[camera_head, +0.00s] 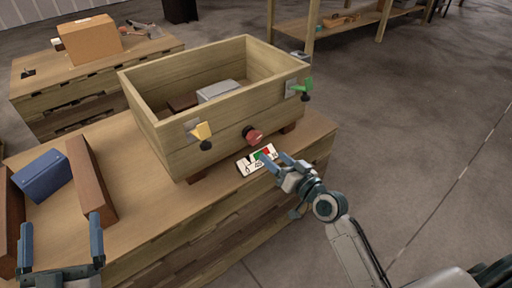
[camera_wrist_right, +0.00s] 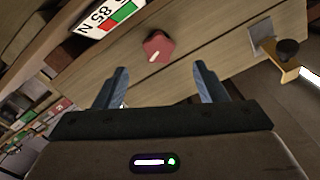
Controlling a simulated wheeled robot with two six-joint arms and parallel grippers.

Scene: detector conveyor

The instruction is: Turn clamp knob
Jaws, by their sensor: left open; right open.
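The red clamp knob (camera_head: 253,134) sits on the front wall of the wooden box (camera_head: 160,130), between a yellow clamp lever and a green one. It also shows in the right wrist view (camera_wrist_right: 158,47), ahead of the fingers and in line with the gap between them. My right gripper (camera_head: 272,162) is open and empty, in front of the box and just below and right of the knob, apart from it. Its two blue fingers show in the right wrist view (camera_wrist_right: 158,82). My left gripper (camera_head: 62,232) is open and empty at the lower left, over the table's near edge.
A white label card (camera_head: 244,166) with red and green marks lies below the knob. The yellow lever (camera_head: 202,131) and green lever (camera_head: 302,86) flank the knob. A blue box (camera_head: 43,175) rests between wooden rails on the left. The floor at right is clear.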

